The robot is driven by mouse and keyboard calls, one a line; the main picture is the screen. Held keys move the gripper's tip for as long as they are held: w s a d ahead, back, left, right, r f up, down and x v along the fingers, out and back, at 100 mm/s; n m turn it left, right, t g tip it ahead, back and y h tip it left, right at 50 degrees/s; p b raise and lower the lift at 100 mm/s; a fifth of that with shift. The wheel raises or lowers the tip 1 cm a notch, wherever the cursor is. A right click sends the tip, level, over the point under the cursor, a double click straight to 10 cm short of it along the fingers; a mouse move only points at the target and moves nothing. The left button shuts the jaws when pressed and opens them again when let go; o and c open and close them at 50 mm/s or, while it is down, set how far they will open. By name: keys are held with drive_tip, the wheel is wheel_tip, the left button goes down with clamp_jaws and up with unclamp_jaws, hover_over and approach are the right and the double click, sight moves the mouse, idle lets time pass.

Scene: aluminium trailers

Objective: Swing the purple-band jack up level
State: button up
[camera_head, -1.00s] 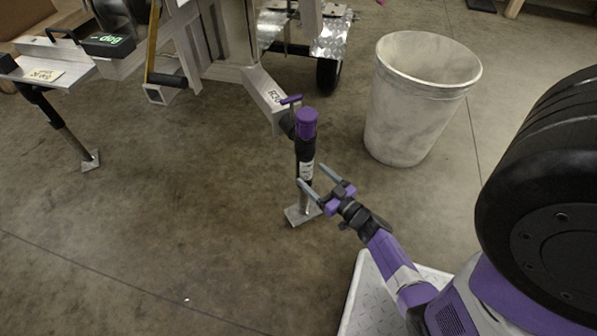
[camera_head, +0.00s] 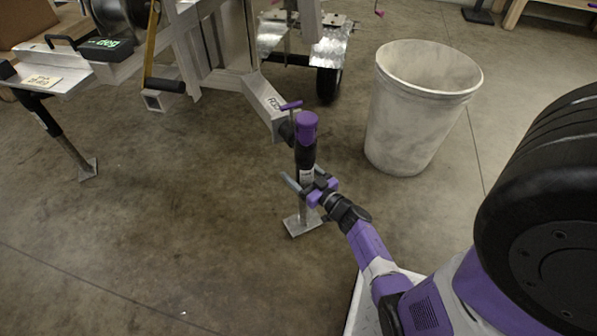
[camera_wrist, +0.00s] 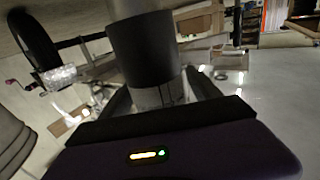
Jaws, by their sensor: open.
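The purple-band jack (camera_head: 306,155) hangs upright from the trailer's angled frame arm (camera_head: 265,103). It has a purple cap, a black tube and a bare metal lower leg, with its square foot plate (camera_head: 303,223) at the floor. A purple handle (camera_head: 291,105) shows beside its top. My gripper (camera_head: 301,181) is at the lower part of the tube, its open fingers either side of it. In the wrist view the jack's dark tube (camera_wrist: 142,50) stands close in front, between the fingers. Whether the fingers touch it I cannot tell.
A pale bin (camera_head: 418,105) stands to the right of the jack. The trailer frame and wheel (camera_head: 328,84) are behind. Another jack (camera_head: 65,145) stands tilted at the left. The floor to the front left is clear.

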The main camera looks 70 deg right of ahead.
clamp_jaws()
drive_tip(key=w+a+r+m+h+p, duration=0.2)
drive_tip(key=r+m, duration=0.4)
drive_tip(key=m, duration=0.4)
drive_tip(key=w+a+r+m+h+p, duration=0.2)
drive_tip(key=w+a+r+m+p, duration=0.3)
drive_tip(key=m, duration=0.5)
drive_tip(key=shift+w+a+r, duration=0.35)
drive_tip(key=shift+a+r, duration=0.65)
drive_tip(key=shift+r, duration=0.1)
drive_tip(key=shift+m+h, duration=0.3)
